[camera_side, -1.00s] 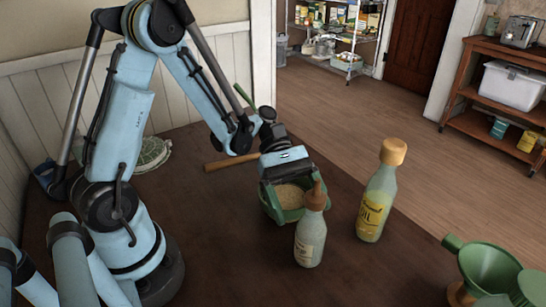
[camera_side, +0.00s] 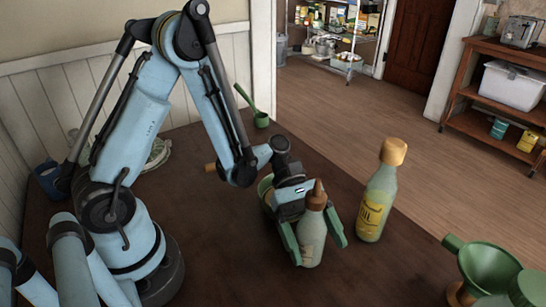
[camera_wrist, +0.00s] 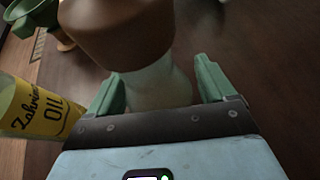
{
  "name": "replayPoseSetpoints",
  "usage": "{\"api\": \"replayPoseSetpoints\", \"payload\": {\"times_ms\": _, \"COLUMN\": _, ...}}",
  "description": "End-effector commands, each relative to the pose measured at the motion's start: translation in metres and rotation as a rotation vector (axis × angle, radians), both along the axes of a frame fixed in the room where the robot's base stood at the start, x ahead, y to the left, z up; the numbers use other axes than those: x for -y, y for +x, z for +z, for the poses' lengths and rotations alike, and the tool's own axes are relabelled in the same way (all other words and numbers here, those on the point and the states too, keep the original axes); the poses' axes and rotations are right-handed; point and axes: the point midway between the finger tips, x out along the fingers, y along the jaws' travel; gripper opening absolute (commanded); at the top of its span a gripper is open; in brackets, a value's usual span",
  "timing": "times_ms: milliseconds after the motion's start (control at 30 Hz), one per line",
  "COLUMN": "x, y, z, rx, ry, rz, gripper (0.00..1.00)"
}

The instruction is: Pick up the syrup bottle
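The syrup bottle (camera_side: 312,232) is a pale bottle with a brown pointed cap, and it stands upright on the dark table. My gripper (camera_side: 319,252) is low at the bottle, with its green fingers open on either side of it. In the wrist view the brown cap (camera_wrist: 118,28) fills the upper middle. The pale body (camera_wrist: 158,88) shows between the two fingers, with a gap visible near the right finger. I cannot tell whether either finger touches it. Its label is mostly hidden.
An oil bottle (camera_side: 376,195) with a yellow label stands close on the right; it also shows in the wrist view (camera_wrist: 38,108). A green funnel (camera_side: 485,262) is at the far right. A green bowl (camera_side: 265,190) is partly hidden behind my gripper.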

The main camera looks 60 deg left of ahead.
Motion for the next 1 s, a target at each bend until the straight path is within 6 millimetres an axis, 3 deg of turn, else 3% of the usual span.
{"api": "replayPoseSetpoints", "payload": {"times_ms": 33, "x": 0.000, "y": 0.000, "z": 0.000, "rx": 0.000, "ry": 0.000, "rz": 0.000, "gripper": 0.75}}
{"api": "replayPoseSetpoints", "payload": {"times_ms": 367, "x": 0.000, "y": 0.000, "z": 0.000, "rx": 0.000, "ry": 0.000, "rz": 0.000, "gripper": 0.24}}
{"api": "replayPoseSetpoints", "payload": {"times_ms": 767, "x": 0.000, "y": 0.000, "z": 0.003, "rx": 0.001, "ry": -0.001, "rz": 0.000, "gripper": 0.22}}
{"api": "replayPoseSetpoints", "payload": {"times_ms": 1000, "x": 0.000, "y": 0.000, "z": 0.021, "rx": 0.001, "ry": -0.001, "rz": 0.000, "gripper": 0.22}}
